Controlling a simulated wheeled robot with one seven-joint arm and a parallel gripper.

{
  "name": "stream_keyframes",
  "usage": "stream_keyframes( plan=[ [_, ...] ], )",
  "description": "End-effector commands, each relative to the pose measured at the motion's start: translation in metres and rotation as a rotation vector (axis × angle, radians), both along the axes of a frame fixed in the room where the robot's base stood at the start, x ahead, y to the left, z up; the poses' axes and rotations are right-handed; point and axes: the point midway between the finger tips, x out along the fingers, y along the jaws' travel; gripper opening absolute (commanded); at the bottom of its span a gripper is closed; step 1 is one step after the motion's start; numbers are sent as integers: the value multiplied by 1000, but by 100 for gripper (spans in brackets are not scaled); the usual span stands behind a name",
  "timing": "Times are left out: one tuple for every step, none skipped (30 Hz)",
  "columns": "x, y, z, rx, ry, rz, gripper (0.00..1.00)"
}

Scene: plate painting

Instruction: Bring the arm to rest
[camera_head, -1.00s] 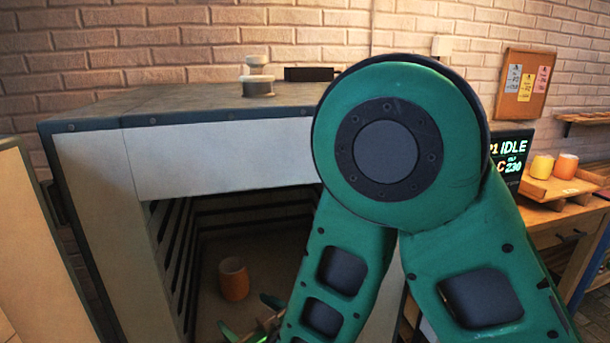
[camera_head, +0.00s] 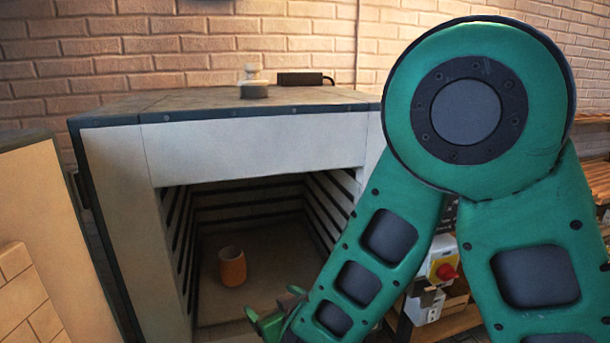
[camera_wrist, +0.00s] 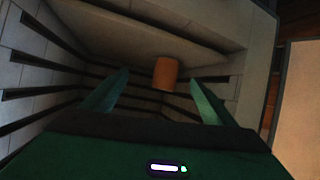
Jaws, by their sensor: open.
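My gripper (camera_head: 275,317) shows low in the head view, in front of the kiln opening and partly hidden by my green arm. In the wrist view my gripper (camera_wrist: 158,95) has its two green fingers spread apart with nothing between them. An orange cup (camera_head: 232,267) stands upright on the kiln floor (camera_head: 270,245), beyond my gripper. The cup also shows in the wrist view (camera_wrist: 165,74), past the fingertips and apart from them. The kiln (camera_head: 255,152) is open at the front.
The open kiln door (camera_head: 35,210) stands at the left. A small pale knob-like fitting (camera_head: 252,82) and a dark box (camera_head: 303,79) are on the kiln top. A box with a red switch (camera_head: 446,271) is at the right, behind my arm. Slotted walls line the kiln.

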Motion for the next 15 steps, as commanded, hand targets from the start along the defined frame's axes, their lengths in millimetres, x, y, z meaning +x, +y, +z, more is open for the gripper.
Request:
stream_keyframes(
  plan=[
    [8, -14, 5, -5, 10, -36, 80],
    [12, -23, 7, -10, 18, -57, 80],
    [17, -35, 9, -17, 32, -84, 80],
    [22, -45, 12, -22, 43, -108, 80],
    [25, -55, 14, -28, 55, -130, 80],
    [30, -71, 17, -36, 73, -165, 80],
    [34, -84, 20, -42, 89, -193, 80],
    [37, -98, 23, -48, 107, -222, 80],
    [40, -118, 28, -56, 134, -262, 80],
    [41, -135, 32, -62, 157, -294, 80],
    [42, -151, 36, -68, 180, -323, 80],
    [42, -172, 40, -75, 214, -360, 80],
    [40, -187, 43, -79, 241, -386, 80],
    [37, -202, 47, -84, 266, -409, 80],
    [33, -220, 52, -89, 302, -438, 80]
  ],
)
